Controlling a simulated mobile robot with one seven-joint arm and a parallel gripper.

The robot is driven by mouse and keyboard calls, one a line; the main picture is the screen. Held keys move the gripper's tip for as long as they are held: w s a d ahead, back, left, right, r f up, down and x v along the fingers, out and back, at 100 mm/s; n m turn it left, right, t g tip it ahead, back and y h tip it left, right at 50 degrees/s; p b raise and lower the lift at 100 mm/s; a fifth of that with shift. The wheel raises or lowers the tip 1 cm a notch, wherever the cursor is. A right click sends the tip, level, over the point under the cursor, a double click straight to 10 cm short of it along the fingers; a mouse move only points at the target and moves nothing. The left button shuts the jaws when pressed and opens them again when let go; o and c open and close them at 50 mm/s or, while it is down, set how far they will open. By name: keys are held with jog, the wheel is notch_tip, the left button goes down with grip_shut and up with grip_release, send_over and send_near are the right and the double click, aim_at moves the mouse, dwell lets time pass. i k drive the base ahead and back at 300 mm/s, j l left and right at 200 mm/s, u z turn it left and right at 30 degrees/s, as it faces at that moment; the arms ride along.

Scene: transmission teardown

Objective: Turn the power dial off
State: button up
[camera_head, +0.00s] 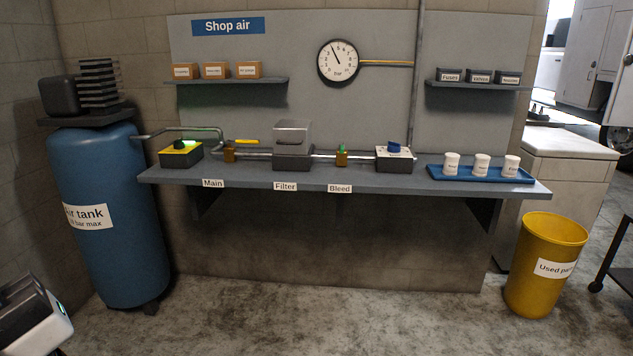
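A yellow-topped dark box (181,153) with a dark knob that shows green (181,144) sits at the left end of the grey bench. A white-topped dark box (394,158) with a blue knob (393,149) sits right of the bench's middle. I cannot read a power label on either, so I cannot tell for sure which knob is the power dial. My gripper's fingers do not show. A white and black part with a green light, probably mine, shows at the lower left, well apart from both boxes.
A blue air tank (107,255) stands left of the bench (390,182). The pipe carries a yellow-handled valve (246,141), a filter box (292,145) and a bleed valve (342,155). A blue tray (480,175) holds white cups. A yellow bin (545,250) stands right. The floor in front is clear.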

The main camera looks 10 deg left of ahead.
aim_at(179, 144)
jog(key=i, duration=1.25)
